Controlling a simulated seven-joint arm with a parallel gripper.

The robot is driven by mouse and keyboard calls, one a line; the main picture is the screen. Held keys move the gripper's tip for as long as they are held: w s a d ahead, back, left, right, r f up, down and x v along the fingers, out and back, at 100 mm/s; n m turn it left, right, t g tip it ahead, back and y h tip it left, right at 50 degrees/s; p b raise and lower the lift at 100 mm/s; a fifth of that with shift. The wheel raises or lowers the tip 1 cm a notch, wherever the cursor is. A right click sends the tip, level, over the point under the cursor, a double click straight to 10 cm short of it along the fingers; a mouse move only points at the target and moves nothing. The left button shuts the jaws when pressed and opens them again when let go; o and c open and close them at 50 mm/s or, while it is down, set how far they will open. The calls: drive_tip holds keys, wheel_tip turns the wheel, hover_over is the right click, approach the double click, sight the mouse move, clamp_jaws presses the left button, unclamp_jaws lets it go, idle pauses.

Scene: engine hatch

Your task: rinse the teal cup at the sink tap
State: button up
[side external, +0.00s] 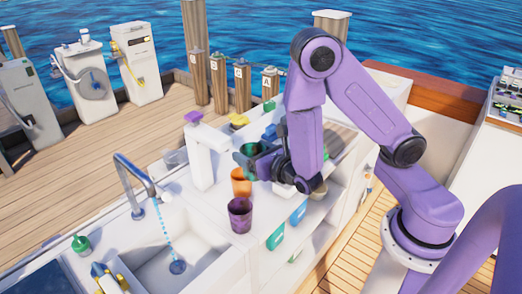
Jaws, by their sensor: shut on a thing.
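My purple arm reaches in from the right, and my gripper (262,163) is above the counter, shut on the teal cup (249,149). The cup is small and partly hidden by the gripper, so its tilt is hard to tell. The sink tap (131,172) is a curved metal spout at the left, with a blue stream of water (167,227) running down into the white sink (146,272). The cup is apart from the stream, up and to the right of it.
An orange cup (241,182) and a purple cup (240,215) stand on the counter below my gripper. A white post with a purple top (194,117) rises between sink and gripper.

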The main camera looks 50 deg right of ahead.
drive_tip(key=s+a, duration=0.3)
drive_tip(key=a, duration=1.3)
drive_tip(key=shift+f, duration=3.6)
drive_tip(key=w+a+f, duration=0.1)
drive_tip(key=w+a, duration=0.2)
drive_tip(key=w, duration=0.3)
drive_tip(key=w+a+f, duration=0.1)
drive_tip(key=w+a, duration=0.2)
drive_tip(key=w, duration=0.3)
drive_tip(key=shift+w+a+f, duration=0.2)
drive_tip(key=shift+a+f, duration=0.15)
drive_tip(key=shift+d, duration=0.1)
drive_tip(key=shift+w+d, duration=0.3)
drive_tip(key=shift+d, duration=0.1)
drive_tip(key=shift+s+a, duration=0.1)
drive_tip(key=shift+a, duration=0.1)
